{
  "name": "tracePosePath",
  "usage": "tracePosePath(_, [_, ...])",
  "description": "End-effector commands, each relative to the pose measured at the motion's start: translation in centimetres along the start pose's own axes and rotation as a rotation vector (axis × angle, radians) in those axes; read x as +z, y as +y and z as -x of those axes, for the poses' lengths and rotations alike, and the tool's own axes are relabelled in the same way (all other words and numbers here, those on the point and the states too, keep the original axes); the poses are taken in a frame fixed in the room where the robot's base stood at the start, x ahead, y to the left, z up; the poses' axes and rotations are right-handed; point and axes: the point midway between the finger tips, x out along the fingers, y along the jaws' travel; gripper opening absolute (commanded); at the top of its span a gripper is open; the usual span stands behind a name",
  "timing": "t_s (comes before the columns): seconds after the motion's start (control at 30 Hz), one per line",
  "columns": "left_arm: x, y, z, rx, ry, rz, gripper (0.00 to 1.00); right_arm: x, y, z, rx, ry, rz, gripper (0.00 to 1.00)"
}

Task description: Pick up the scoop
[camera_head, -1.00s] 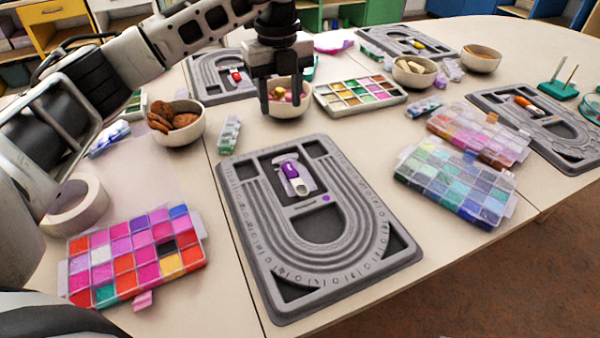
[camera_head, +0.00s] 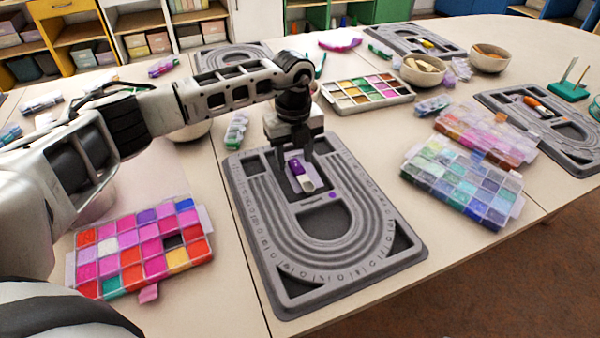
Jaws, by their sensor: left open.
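A small scoop (camera_head: 301,176) with a purple handle and a pale end lies in the upper middle recess of the grey bead board (camera_head: 398,262). My left gripper (camera_head: 292,160) points down over the far part of that board, open, with its fingers close around the handle end of the scoop. I cannot tell whether the fingers touch the scoop. My right gripper is not in view.
A pink and orange bead box (camera_head: 140,250) lies left of the board, a green and blue one (camera_head: 462,182) right. A multi-coloured tray (camera_head: 368,95) and a bowl (camera_head: 422,70) stand behind. Another grey board (camera_head: 570,150) is at far right.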

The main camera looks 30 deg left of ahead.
Motion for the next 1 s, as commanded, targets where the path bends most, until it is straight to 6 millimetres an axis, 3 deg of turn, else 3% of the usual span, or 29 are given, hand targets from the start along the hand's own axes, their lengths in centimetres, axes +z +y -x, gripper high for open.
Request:
tracePosePath(0.3, [0.0, 0.0, -0.7, 0.0, -0.001, -0.001, 0.47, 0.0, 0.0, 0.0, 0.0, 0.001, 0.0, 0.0])
tracePosePath(0.47, [0.0, 0.0, -0.7, 0.0, -0.001, -0.001, 0.05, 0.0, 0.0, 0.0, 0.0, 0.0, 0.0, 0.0])
tracePosePath(0.5, [0.0, 0.0, -0.7, 0.0, -0.001, -0.001, 0.0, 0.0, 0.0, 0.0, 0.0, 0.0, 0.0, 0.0])
tracePosePath(0.8, [0.0, 0.0, -0.4, -0.001, -0.001, -0.001, 0.0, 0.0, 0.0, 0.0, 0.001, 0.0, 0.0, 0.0])
tracePosePath(1.0, [0.1, -0.1, 2.5, -0.005, -0.004, -0.002, 0.0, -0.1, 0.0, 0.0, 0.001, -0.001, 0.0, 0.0])
